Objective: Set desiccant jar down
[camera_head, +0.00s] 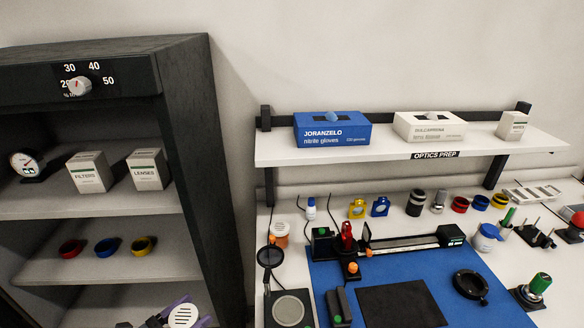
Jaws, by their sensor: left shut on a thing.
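The desiccant jar (184,316) shows at the bottom edge of the head view as a white round lid with dark slots. Its lower part is cut off by the frame. My left gripper (172,312), with purple fingers, is shut on it. The jar is in front of the lower part of the dark open cabinet (190,150). I cannot tell whether the jar touches any surface. My right gripper is not in view.
The cabinet's middle shelf (190,265) holds red, blue and yellow rings. Its upper shelf holds a gauge (25,164), a FILTERS box (90,172) and a LENSES box (147,169). The bench at right, with a blue mat (325,270), is crowded with optics parts.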

